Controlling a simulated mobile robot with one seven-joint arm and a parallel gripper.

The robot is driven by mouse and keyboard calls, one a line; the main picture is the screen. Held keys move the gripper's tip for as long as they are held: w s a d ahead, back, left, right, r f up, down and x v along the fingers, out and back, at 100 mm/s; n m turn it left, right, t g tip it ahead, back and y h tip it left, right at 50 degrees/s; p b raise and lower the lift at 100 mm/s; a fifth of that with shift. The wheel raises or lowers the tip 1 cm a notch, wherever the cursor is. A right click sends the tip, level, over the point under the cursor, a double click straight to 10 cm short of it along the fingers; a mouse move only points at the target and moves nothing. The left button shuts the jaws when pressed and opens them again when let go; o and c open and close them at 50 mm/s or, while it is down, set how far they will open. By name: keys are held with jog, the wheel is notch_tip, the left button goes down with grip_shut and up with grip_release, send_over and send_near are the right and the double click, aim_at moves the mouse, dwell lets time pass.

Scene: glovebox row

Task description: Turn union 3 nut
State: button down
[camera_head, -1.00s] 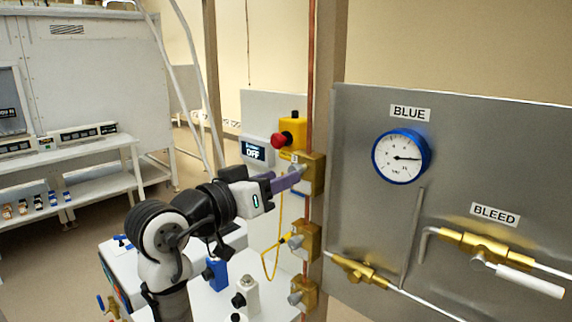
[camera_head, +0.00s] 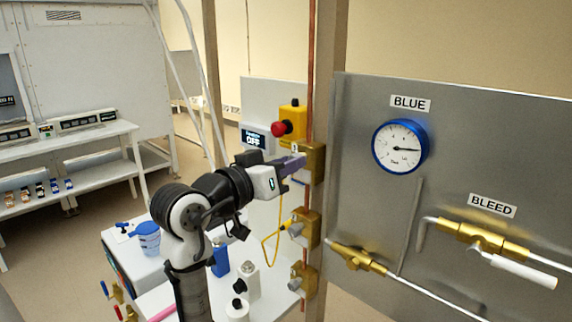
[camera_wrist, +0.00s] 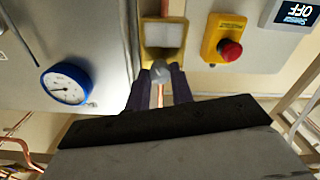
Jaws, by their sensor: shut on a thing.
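Three brass union blocks sit one above another on the upright copper pipe (camera_head: 311,70). My gripper (camera_head: 297,165) is at the top block (camera_head: 314,163); its purple fingers point at the block's front. In the wrist view, the fingers (camera_wrist: 159,82) are shut on a grey nut (camera_wrist: 161,69) that sticks out of this block (camera_wrist: 164,40). The fingers hide most of the nut in the head view. The block's number is too small to read. The middle block (camera_head: 309,229) and bottom block (camera_head: 306,279) show their own grey nuts, clear of my gripper.
A yellow box with a red button (camera_head: 289,126) is close beside the top block. A display (camera_head: 254,137) reads OFF. A steel panel (camera_head: 460,150) with a blue gauge (camera_head: 400,147) stands to the right. A yellow cable (camera_head: 267,249) hangs below my gripper.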

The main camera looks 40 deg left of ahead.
jog(key=shift+m+b, duration=3)
jog(key=shift+b, duration=0.15)
jog(key=c, duration=1.2)
grip_release()
jog(key=s+a+b, duration=0.2)
jog(key=s+b, duration=0.2)
jog(key=s, duration=0.9)
jog(key=shift+s, duration=0.4)
